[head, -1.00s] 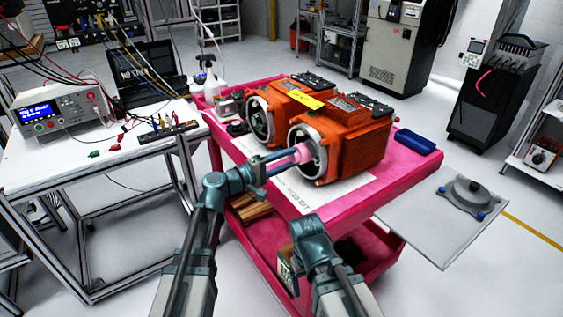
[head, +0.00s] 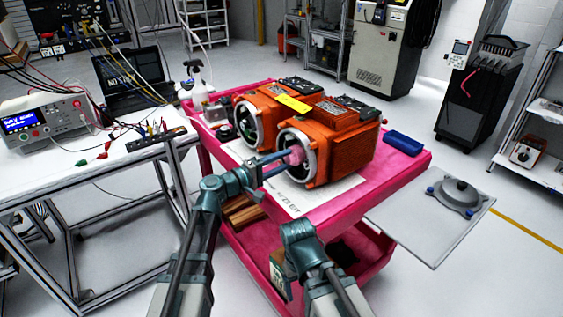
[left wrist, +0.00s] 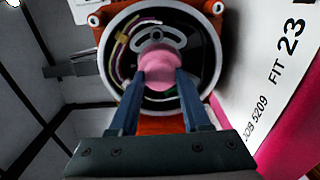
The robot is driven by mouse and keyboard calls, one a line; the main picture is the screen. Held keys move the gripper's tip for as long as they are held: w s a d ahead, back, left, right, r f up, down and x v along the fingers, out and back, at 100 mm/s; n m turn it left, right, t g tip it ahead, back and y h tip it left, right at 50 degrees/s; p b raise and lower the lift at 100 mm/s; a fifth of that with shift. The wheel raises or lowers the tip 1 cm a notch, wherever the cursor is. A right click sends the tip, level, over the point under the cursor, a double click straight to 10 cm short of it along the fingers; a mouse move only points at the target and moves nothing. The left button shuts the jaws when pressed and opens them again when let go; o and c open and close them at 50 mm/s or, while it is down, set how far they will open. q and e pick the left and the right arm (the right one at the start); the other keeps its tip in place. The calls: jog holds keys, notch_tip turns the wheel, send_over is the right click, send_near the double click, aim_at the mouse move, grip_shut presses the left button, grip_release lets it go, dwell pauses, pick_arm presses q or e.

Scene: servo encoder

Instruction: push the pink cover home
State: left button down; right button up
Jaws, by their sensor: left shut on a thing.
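The pink cover (head: 296,155) is at the open round front of the nearer orange servo motor (head: 341,150). My left gripper (head: 284,160) is shut on it, with a blue finger on each side. In the left wrist view the pink cover (left wrist: 160,68) sits between the fingertips, in front of the dark round opening. A grey slotted plate (left wrist: 158,37) and coloured wires show around it. How deep the cover sits is hard to tell. My right arm's end (head: 298,234) is low at the cart's front edge; its fingers are hidden.
A second orange motor (head: 262,112) stands just behind, with a yellow label between the two. A white paper sheet (head: 318,198) lies under the front motor on the pink cart (head: 388,200). A blue tray (head: 405,142) is at the right. A white workbench (head: 60,168) stands at the left.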

dwell(0.3)
pick_arm(q)
jog(key=shift+c, duration=1.4)
grip_release()
jog(key=shift+c, duration=0.4)
jog(key=shift+a, duration=0.1)
jog(key=shift+v, duration=1.15)
jog(key=shift+s, duration=0.1)
jog(key=v, duration=0.5)
